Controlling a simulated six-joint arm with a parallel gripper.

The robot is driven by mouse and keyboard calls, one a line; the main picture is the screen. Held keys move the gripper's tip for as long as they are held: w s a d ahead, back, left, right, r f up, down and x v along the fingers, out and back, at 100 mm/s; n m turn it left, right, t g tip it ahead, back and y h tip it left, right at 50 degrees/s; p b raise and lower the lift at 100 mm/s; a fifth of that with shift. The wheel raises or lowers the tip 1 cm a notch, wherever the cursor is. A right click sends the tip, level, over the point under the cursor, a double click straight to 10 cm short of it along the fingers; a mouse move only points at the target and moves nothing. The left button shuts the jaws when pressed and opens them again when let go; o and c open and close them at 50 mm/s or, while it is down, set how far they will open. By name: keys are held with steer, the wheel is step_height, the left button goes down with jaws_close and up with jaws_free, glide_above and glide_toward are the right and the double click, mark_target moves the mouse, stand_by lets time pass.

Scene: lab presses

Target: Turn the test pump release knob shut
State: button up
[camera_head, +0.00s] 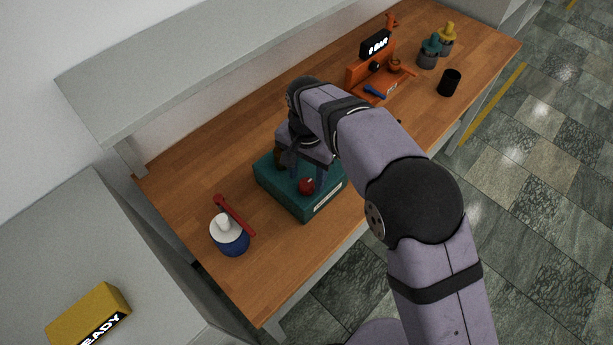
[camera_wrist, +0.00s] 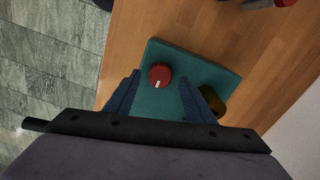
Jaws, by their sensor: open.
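The red release knob (camera_head: 306,186) sits on top of a teal box (camera_head: 306,209), near its front edge, on the wooden bench. In the wrist view the round red knob (camera_wrist: 160,76) has a short white mark on its lower half. My gripper (camera_head: 309,172) is above the box with its blue fingers pointing down. In the wrist view my gripper (camera_wrist: 160,82) is open, one finger to each side of the knob, with gaps on both sides. Whether the fingertips are level with the knob cannot be told. A brown, rounded part (camera_wrist: 212,103) shows beside the right finger.
A blue-and-white pot (camera_head: 229,238) and a red bar (camera_head: 234,215) are left of the box. An orange device reading "0 BAR" (camera_head: 376,45), a black cup (camera_head: 449,82) and lidded jars (camera_head: 430,52) stand farther right. A grey shelf (camera_head: 215,62) overhangs the back.

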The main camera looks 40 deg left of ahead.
mark_target(307, 186)
steer(key=shift+f+p, duration=0.3)
steer(key=shift+f, duration=0.9)
steer(key=shift+c, duration=0.3)
steer(key=c, duration=1)
